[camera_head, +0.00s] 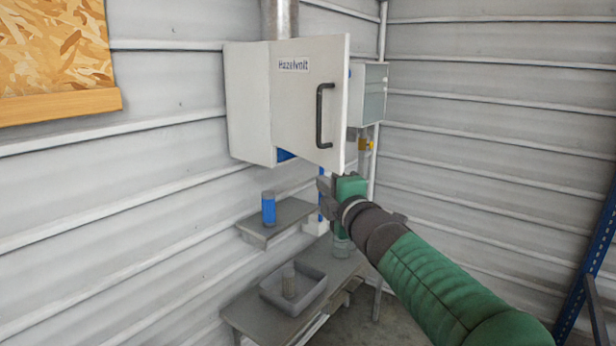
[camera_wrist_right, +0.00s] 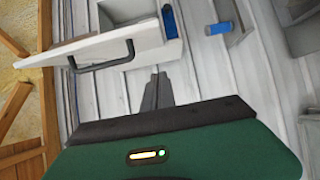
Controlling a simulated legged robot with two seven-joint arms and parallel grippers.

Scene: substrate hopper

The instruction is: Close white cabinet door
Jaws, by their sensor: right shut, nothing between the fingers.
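The white cabinet (camera_head: 248,105) hangs on the corrugated wall. Its door (camera_head: 300,90), labelled "Hazelvolt", stands open, swung out from the body, with a black handle (camera_head: 320,115) on its face. Blue shows inside below the door's lower edge. My right gripper (camera_head: 326,187) is just below the door's lower free corner, shut and empty; I cannot tell whether it touches the door. In the right wrist view the shut fingers (camera_wrist_right: 155,92) point toward the wall, beside the open door (camera_wrist_right: 100,45) and its handle (camera_wrist_right: 100,62). My left gripper is out of view.
A small shelf (camera_head: 282,217) with a blue cylinder (camera_head: 268,208) is below the cabinet. A grey box (camera_head: 370,93) is on the wall behind the door. Blue shelving stands at far right.

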